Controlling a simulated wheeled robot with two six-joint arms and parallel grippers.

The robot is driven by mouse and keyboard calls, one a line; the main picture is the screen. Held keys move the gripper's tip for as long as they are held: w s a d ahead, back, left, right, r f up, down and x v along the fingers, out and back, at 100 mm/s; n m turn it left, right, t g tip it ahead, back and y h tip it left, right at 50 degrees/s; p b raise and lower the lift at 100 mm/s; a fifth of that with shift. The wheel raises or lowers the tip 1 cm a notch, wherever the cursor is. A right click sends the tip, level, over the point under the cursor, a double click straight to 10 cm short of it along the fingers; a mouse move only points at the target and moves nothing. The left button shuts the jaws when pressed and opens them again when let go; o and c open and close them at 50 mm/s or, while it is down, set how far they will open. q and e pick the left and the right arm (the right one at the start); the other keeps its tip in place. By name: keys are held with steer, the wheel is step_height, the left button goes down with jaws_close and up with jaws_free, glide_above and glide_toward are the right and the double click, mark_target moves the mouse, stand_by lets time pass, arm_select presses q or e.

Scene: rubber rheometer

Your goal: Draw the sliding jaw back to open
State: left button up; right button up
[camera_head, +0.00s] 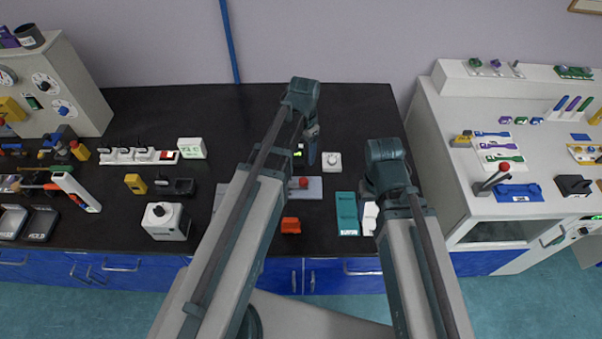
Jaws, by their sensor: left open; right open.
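A flat grey base plate (314,190) lies on the black bench near the middle. A red ball knob (304,183) stands on it. I cannot tell for certain whether this is the device with the sliding jaw, because my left arm covers its middle. My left gripper (311,155) points down behind the plate, and looks apart from the knob. Its fingers are small and dark, and it is open with nothing seen in it. My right gripper (370,194) hangs to the right of the plate, open, its fingers partly hidden by my own wrist.
A teal tray (347,215) and a white item (370,217) lie right of the plate. An orange block (290,225) sits in front, a white dial box (331,162) behind. A blue device with a red-knobbed lever (518,193) stands on the right-hand white counter.

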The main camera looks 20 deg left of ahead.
mark_target(303, 180)
arm_select(q)
step_height(303, 180, down, 14)
steer(key=b, duration=1.3)
steer(key=shift+b, duration=0.3)
arm_select(e)
step_height(303, 180, down, 14)
steer(key=shift+r, duration=0.1)
arm_select(q)
steer(key=shift+r, duration=0.1)
jaws_close()
